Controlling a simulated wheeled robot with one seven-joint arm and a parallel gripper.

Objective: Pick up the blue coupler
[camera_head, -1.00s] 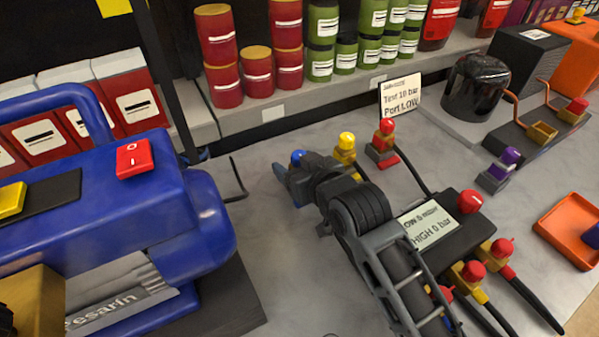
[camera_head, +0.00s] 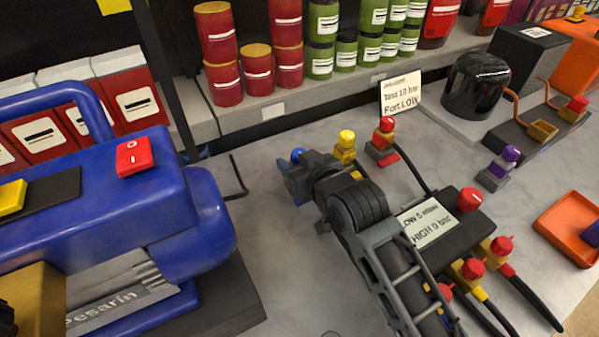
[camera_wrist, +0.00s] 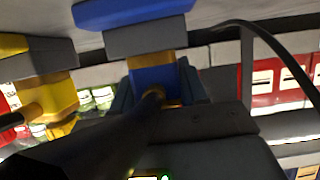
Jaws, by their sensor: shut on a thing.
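The blue coupler shows in the head view as a small blue knob (camera_head: 297,154) just beyond my gripper (camera_head: 293,180), which hides most of it. In the wrist view, the blue coupler (camera_wrist: 153,80) sits between the two fingers of my gripper (camera_wrist: 157,90), with a yellow band and a grey block beside it. The fingers are shut on its blue body. Whether it is clear of its stand cannot be told.
A yellow coupler (camera_head: 346,142) stands close to the right of my gripper, with a red coupler (camera_head: 384,140) beyond it. The blue pump (camera_head: 100,215) is at the left. A gauge box (camera_head: 455,232) with hoses lies right of my arm. An orange tray (camera_head: 566,228) is far right.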

